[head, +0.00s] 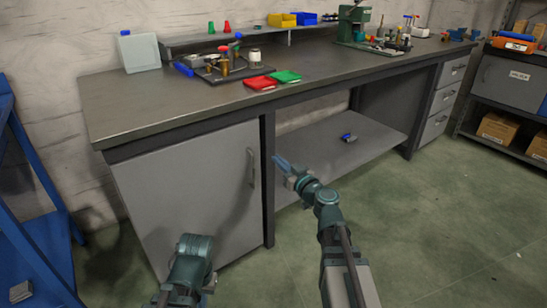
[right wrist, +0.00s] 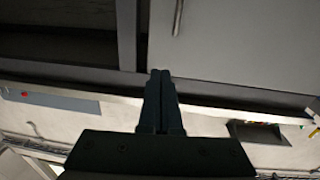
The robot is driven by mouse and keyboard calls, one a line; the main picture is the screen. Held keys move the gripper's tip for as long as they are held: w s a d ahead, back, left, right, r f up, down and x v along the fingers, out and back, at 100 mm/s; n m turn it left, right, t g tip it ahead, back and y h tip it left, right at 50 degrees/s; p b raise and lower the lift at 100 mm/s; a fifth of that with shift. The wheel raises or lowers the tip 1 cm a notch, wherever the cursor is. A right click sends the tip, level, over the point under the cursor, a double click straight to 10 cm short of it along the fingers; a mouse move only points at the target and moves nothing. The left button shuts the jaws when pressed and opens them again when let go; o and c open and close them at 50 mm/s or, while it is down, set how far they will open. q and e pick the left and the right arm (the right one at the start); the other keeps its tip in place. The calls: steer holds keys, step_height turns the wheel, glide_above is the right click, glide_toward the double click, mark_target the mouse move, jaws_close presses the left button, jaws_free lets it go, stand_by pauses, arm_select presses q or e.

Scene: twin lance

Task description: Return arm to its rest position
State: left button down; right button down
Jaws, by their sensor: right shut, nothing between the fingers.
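My right gripper (head: 281,162) is in front of the workbench, below the level of its top and close to the dark bench leg. Its fingers are shut with nothing between them. In the right wrist view the closed fingers (right wrist: 161,88) point toward the underside and front of the bench. My left arm (head: 188,262) shows at the bottom of the head view, in front of the grey cabinet door. The left gripper itself is outside the view.
A small blue item (head: 348,137) lies on the lower shelf (head: 370,145). A blue rack (head: 45,240) stands left. Floor on the right is clear.

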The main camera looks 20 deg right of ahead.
steer(key=s+a+f+n+g+y+p, duration=0.1)
steer(key=s+a+f+n+g+y, duration=0.1)
steer(key=s+a+f+g, duration=0.65)
steer(key=s+a+f+n+g+y+p, duration=0.1)
steer(key=s+a+f+n+g, duration=0.2)
steer(key=a, duration=1)
steer(key=s+d+f+m+g+h+p, duration=0.1)
steer(key=s+d+f+m+g+h, duration=0.2)
steer(key=s, duration=0.4)
steer(key=s+d+f+m+g+h+p, duration=0.1)
steer(key=s+f+g+h, duration=0.25)
steer(key=s+h, duration=0.35)
step_height(320, 180, up, 38)
steer(key=s+p, duration=0.1)
steer(key=p, duration=3.6)
steer(key=shift+d+f+y+p, duration=0.15)
steer(key=shift+y+p, duration=0.15)
steer(key=shift+y, duration=0.1)
